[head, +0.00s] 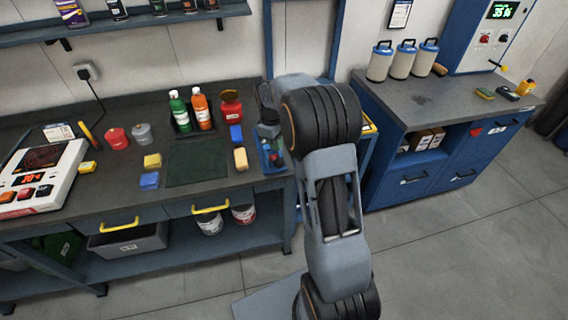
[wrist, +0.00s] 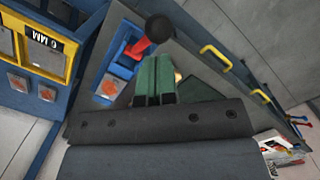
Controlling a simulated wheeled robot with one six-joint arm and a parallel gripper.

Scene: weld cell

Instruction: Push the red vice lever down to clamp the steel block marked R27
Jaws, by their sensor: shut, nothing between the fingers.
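The blue vice (wrist: 122,66) stands at the bench's right end. Its red lever (wrist: 137,47) ends in a black ball knob (wrist: 158,27) and appears raised. A grey block with a reddish mark (wrist: 111,88) sits at the vice; I cannot read the mark as R27. My gripper's green fingers (wrist: 154,66) are shut and empty, just beside the lever and below the knob in the wrist view; contact is unclear. In the head view the vice (head: 271,158) is partly hidden by my arm, and my gripper (head: 266,100) is above it.
The workbench (head: 70,190) holds a green bottle (head: 179,111), an orange bottle (head: 202,110), a red pot (head: 231,106) and coloured blocks left of the vice. A yellow-and-blue rack (wrist: 42,55) stands close beside the vice. A blue cabinet (head: 410,178) is at right.

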